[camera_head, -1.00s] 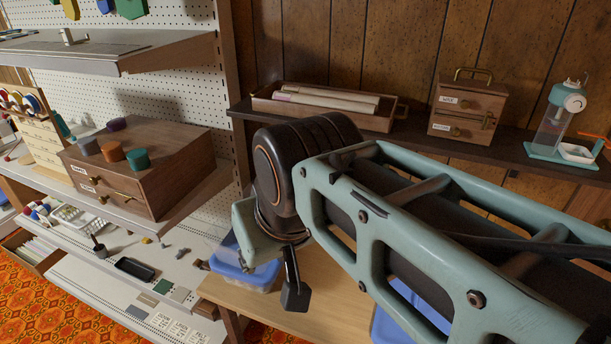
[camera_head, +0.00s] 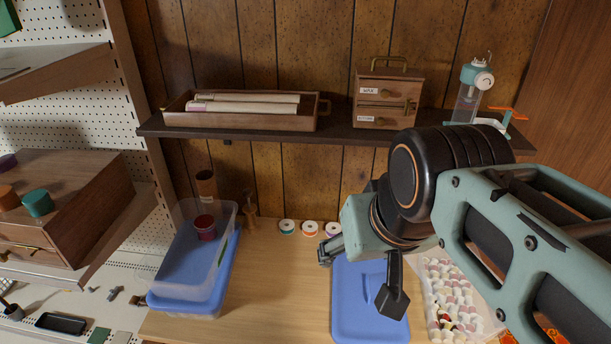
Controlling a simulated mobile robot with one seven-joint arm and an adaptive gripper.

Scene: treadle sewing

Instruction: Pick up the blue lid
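The blue lid (camera_head: 345,312) lies flat on the wooden table, low in the middle of the view. It has a raised blue handle, and my gripper and wrist partly cover it. My gripper (camera_head: 329,250) is in front of the lid's far left part in this view. I cannot judge its height above the lid. The wrist hides much of the gripper, so its finger gap is not clear. Nothing is visibly held in it.
Several thread spools (camera_head: 309,229) sit at the back. A tray of pale pieces (camera_head: 455,290) is right of the lid. A dark shelf (camera_head: 270,135) runs above.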

